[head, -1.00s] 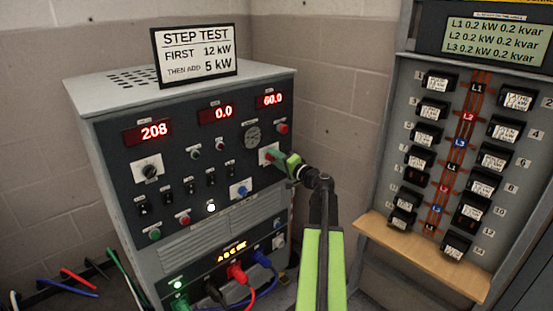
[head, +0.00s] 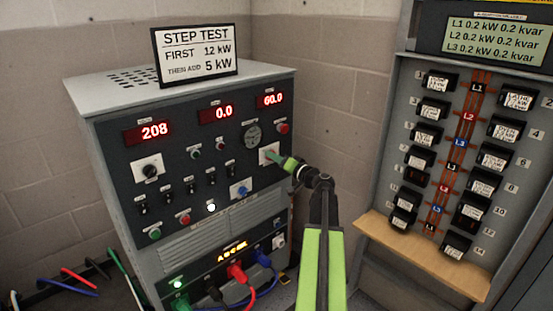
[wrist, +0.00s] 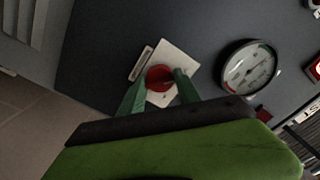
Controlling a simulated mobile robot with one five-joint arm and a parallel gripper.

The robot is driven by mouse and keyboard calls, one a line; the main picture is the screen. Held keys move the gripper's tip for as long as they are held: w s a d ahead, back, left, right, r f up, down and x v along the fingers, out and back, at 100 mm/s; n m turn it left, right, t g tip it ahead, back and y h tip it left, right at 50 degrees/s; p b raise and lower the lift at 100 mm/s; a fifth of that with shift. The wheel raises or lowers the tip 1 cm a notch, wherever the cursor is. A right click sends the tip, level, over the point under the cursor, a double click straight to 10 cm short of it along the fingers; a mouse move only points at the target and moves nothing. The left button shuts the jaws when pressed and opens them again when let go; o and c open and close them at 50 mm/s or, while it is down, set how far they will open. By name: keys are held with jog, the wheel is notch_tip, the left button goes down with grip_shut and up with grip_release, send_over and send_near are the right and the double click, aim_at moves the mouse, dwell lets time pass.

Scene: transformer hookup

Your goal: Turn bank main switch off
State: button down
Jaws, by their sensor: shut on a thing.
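A red rotary knob (wrist: 159,77) sits on a white square plate (wrist: 174,57), with a small label beside it. In the head view the plate (head: 264,158) is at the right side of the dark test-cabinet panel, below the round gauge. My gripper (head: 273,155) reaches the plate from the right. In the wrist view its two green fingers are on either side of the red knob, shut on it. The fingers hide the knob in the head view. The lettering on the label cannot be read.
The round gauge (wrist: 249,68) is close to the right of the knob in the wrist view. A blue rotary knob (head: 240,188) and several toggles are lower left. The breaker panel (head: 440,160) with a wooden ledge (head: 425,258) stands at right. Cables lie on the floor.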

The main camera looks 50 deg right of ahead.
jog(key=c, duration=0.9)
grip_release()
jog(key=shift+o, duration=0.2)
jog(key=s+a, duration=0.1)
jog(key=s, duration=1.6)
jog(key=shift+s, duration=0.2)
jog(key=shift+a, duration=0.1)
